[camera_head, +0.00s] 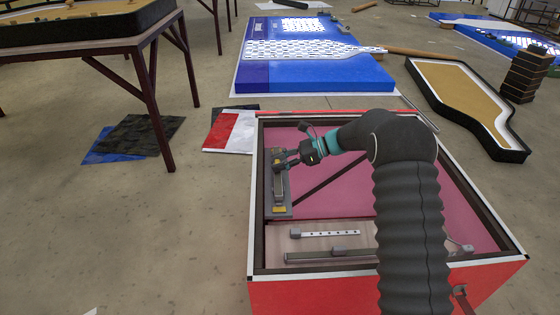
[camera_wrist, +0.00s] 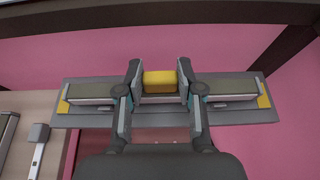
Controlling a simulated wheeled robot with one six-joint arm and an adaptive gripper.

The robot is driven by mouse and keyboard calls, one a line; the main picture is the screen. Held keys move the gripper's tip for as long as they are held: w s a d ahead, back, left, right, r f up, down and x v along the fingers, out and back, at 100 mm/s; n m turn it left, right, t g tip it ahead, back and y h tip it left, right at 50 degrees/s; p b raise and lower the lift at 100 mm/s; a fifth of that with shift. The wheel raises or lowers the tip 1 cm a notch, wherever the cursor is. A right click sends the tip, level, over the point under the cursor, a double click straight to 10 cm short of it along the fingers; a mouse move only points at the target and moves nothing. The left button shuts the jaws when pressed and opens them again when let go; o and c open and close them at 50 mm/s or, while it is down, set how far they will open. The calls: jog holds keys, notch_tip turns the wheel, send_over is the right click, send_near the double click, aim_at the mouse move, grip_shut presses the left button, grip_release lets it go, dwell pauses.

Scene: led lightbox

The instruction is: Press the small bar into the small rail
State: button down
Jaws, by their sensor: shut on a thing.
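A grey rail plate (camera_head: 281,212) lies along the left inside of the red-framed box. It also crosses the wrist view (camera_wrist: 240,117), with yellow marks near its ends. A long pale bar (camera_wrist: 225,87) lies along the plate, showing on both sides of my gripper. A yellow block (camera_wrist: 160,80) stands in the middle. My gripper (camera_wrist: 160,72) is over the plate's middle, its fingers shut on the yellow block, which appears to be part of the bar. My gripper also shows in the head view (camera_head: 276,165). The fingers hide whether the bar is fully seated.
The box (camera_head: 390,284) has a pink floor and raised dark rims. A pale board (camera_head: 300,243) at its near end carries a white dotted strip (camera_head: 330,234) and a longer grey bar (camera_head: 320,256). Open pink floor lies right of the plate.

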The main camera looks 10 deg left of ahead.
jog(key=shift+f, duration=0.65)
jog(key=c, duration=0.7)
grip_release()
jog(key=shift+o, duration=0.2)
jog(key=shift+d, duration=0.1)
jog(key=p+v, duration=0.1)
jog(key=v, duration=0.7)
